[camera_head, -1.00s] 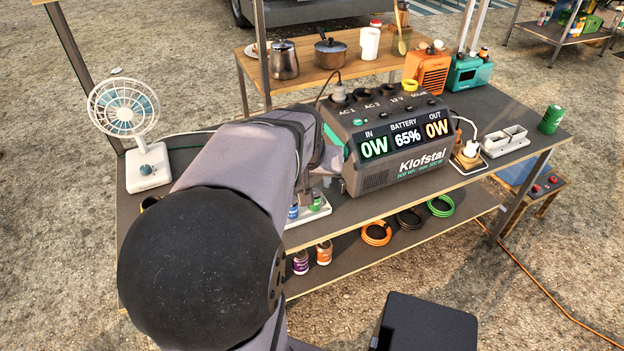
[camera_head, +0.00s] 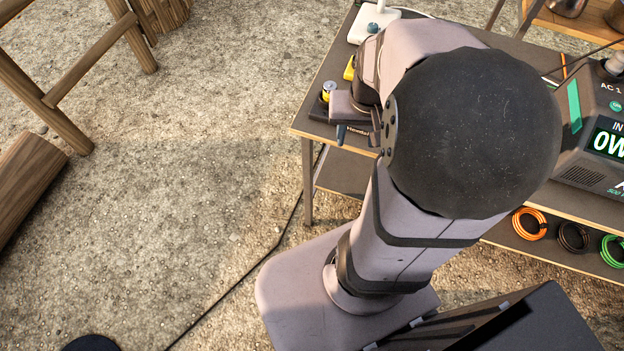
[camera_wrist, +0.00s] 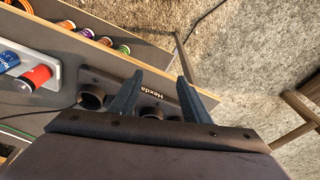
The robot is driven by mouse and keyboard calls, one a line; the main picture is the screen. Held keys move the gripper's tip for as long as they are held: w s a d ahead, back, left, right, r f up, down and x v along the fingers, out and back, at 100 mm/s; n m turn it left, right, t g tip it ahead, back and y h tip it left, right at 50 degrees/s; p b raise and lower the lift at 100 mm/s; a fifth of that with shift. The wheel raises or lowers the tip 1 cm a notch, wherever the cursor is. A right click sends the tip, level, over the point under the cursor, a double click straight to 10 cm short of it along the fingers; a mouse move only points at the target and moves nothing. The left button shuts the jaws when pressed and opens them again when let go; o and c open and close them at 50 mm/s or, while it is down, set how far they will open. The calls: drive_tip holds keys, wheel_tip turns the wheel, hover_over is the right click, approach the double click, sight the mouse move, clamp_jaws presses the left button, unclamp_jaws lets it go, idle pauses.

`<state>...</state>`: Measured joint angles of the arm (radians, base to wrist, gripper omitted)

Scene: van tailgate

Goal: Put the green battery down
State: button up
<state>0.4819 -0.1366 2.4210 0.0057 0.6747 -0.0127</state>
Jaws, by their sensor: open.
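My gripper (camera_wrist: 156,97) is open in the wrist view, its two dark fingers apart with nothing clearly held between them. It is over a dark charger block (camera_wrist: 125,84) marked Hexda, with round cups; the cups that show look empty. In the head view my gripper (camera_head: 359,131) is at the near left corner of the table, beside the charger block (camera_head: 319,112). I cannot make out the green battery in either current view; my arm hides part of the tabletop.
A white holder (camera_wrist: 45,74) carries a blue battery (camera_wrist: 8,61) and a red battery (camera_wrist: 36,76). The power station (camera_head: 600,130) stands at the right. Cable coils (camera_head: 530,224) lie on the lower shelf. Open ground lies left of the table.

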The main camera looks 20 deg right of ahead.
drive_tip(key=s+a+f+n+g, duration=0.1)
drive_tip(key=s+a+f+n, duration=0.1)
drive_tip(key=a, duration=0.4)
drive_tip(key=s+a+f+n+y, duration=0.1)
drive_tip(key=s+a+n, duration=0.1)
drive_tip(key=a, duration=0.5)
drive_tip(key=shift+a+f+n+g, duration=0.2)
drive_tip(key=shift+f+n+g, duration=0.2)
drive_tip(key=shift+n, duration=0.3)
drive_tip(key=shift+r, duration=0.15)
